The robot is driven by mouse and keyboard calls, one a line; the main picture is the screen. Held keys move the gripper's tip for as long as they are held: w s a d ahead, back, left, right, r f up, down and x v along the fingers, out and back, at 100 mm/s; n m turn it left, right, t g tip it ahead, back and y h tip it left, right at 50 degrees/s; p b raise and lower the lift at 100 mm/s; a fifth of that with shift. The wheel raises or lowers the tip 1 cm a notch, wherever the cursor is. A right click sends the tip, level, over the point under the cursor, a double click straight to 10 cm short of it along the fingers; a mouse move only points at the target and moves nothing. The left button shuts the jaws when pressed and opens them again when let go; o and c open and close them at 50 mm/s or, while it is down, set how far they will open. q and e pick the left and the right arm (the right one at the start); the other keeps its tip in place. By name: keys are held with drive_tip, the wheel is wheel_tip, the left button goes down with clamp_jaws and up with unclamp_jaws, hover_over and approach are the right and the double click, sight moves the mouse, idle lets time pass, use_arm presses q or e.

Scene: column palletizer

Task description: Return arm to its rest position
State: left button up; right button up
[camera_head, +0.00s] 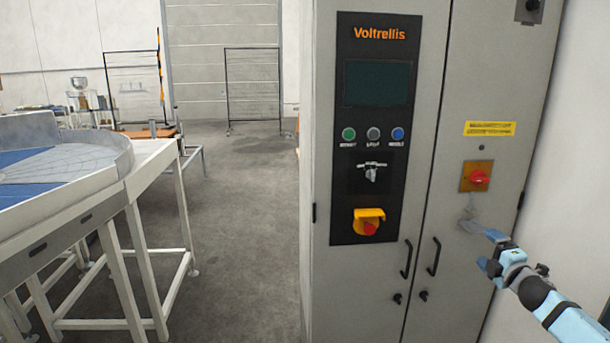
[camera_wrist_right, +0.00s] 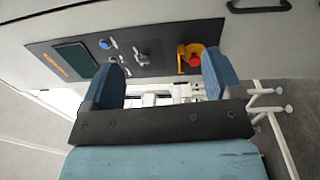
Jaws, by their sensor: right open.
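My right arm comes in from the lower right of the head view. Its right gripper (camera_head: 487,250) is open and empty, in front of the cabinet's right door, below and to the right of the red rotary switch (camera_head: 478,177). In the right wrist view the two blue fingers of the right gripper (camera_wrist_right: 165,85) stand wide apart with nothing between them. Behind them is the cabinet's black control panel (camera_wrist_right: 140,55). I cannot tell the exact gap between fingertips and cabinet. My left gripper is not in view.
The grey Voltrellis cabinet (camera_head: 460,120) stands close in front, with door handles (camera_head: 433,257) and a yellow-guarded red button (camera_head: 369,222). A white-framed conveyor table (camera_head: 150,160) is at the left. The floor (camera_head: 240,220) between them is clear. A white wall is at the right.

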drive_tip(key=s+a+f+m+g+y+p, duration=0.15)
drive_tip(key=s+a+f+m+g, duration=0.45)
drive_tip(key=s+a+f, duration=1.45)
use_arm(q)
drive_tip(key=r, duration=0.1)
drive_tip(key=p, duration=0.1)
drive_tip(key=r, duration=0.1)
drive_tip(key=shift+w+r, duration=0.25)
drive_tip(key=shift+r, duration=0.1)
use_arm(e)
drive_tip(key=s+a+f+m, duration=0.2)
drive_tip(key=s+m, duration=0.1)
drive_tip(key=s, duration=0.5)
drive_tip(key=s+a+f+m+g, duration=0.1)
drive_tip(key=s+m, duration=0.3)
drive_tip(key=s, duration=0.4)
drive_tip(key=s+a+f+m, duration=0.4)
drive_tip(key=s, duration=0.4)
drive_tip(key=shift+h, duration=0.45)
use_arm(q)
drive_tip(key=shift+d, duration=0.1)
use_arm(e)
drive_tip(key=shift+c, duration=0.4)
